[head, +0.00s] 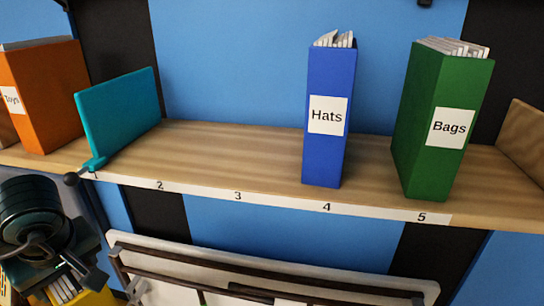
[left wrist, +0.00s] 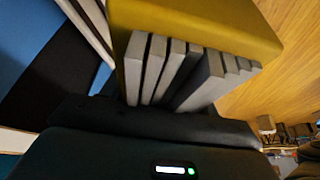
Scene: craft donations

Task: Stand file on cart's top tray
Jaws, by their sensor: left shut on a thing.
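A yellow file (head: 98,297) with pale papers in it shows at the bottom left of the head view, mostly cut off by the frame edge. My left gripper (head: 68,282) is shut on it. In the left wrist view the yellow file (left wrist: 210,22) fills the top, its grey page edges facing the camera, with the dark gripper body below. A pale, round-cornered frame with dark rails (head: 270,243), perhaps the cart's top tray, shows below the shelf; most of it is cut off. My right gripper is not in view.
A wooden shelf (head: 235,165) with numbered front labels crosses the head view. It holds an orange file (head: 50,90), a teal bookend (head: 120,112), a blue "Hats" file (head: 330,75) and a green "Bags" file (head: 445,85). Shelf spots 2 and 3 are bare. My left arm is close to the shelf's left front edge.

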